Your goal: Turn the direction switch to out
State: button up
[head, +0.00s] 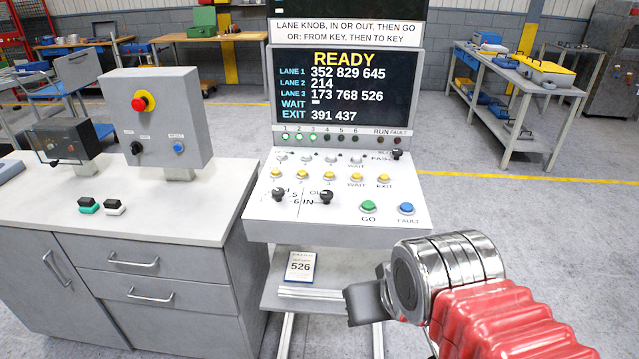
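The direction switch (326,198) is a black knob on the sloped white console (340,222). An "IN" label is at its left, and a partly covered label starting with "O" is above. I cannot tell which way the knob points. A similar black lane knob (279,195) sits to its left, with numbers beside it. A green GO button (368,206) and a blue FAULT button (406,208) are to its right. My gripper (366,302) is below and right of the switch, apart from the console. Its fingers are dark and seen edge-on, so their opening is unclear.
A screen (346,88) above the console reads READY. Yellow buttons (329,175) run above the knobs. A card marked 526 (300,266) lies on the shelf below. A grey box with a red stop button (144,101) stands on the left cabinet.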

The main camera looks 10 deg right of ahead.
aim_at(326, 194)
jog(key=i, duration=0.7)
jog(key=u, duration=1)
jog(key=k, duration=0.25)
jog(key=u, duration=0.2)
